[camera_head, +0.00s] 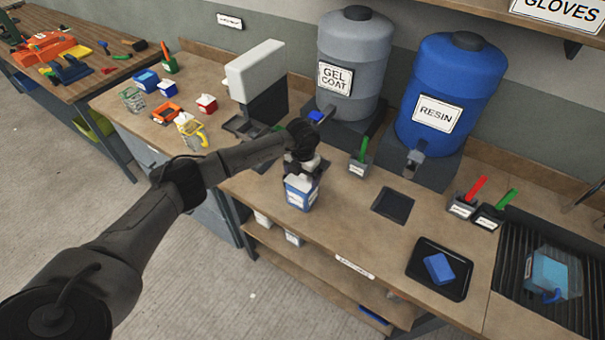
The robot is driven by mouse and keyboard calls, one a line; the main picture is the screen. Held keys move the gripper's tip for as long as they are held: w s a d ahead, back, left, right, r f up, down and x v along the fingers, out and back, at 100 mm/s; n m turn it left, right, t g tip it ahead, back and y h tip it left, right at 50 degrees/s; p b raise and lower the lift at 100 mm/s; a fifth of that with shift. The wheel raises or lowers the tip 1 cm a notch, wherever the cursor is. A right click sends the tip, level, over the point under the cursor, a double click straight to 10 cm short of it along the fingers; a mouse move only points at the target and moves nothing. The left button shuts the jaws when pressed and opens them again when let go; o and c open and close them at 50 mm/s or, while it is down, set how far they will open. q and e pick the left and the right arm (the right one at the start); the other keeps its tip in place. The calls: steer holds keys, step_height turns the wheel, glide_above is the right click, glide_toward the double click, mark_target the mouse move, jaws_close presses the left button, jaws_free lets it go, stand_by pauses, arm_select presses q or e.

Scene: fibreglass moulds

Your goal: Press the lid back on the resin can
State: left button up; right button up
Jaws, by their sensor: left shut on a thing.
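A small blue can (300,194) with a white label stands on the brown bench near its front edge. I take it for the resin can; its label is too small to read. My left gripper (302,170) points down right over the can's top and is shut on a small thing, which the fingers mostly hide. A pale patch shows at the fingers. I cannot tell whether the held thing is the lid, or whether it touches the can. My right gripper is not in view.
A grey gel coat drum (354,50) and a blue resin drum (448,92) stand behind. A green-handled holder (359,163) and a dark flat pad (393,206) are right of the can. A black tray (456,286) holds a blue sponge (438,268).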

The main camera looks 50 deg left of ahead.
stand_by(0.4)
arm_select(q)
steer(key=o, duration=0.6)
steer(key=shift+c, duration=0.2)
steer(key=shift+r, duration=0.15)
steer(key=shift+r+p, duration=2.65)
steer(key=shift+r, duration=0.75)
steer(key=shift+c, duration=0.5)
jaws_close()
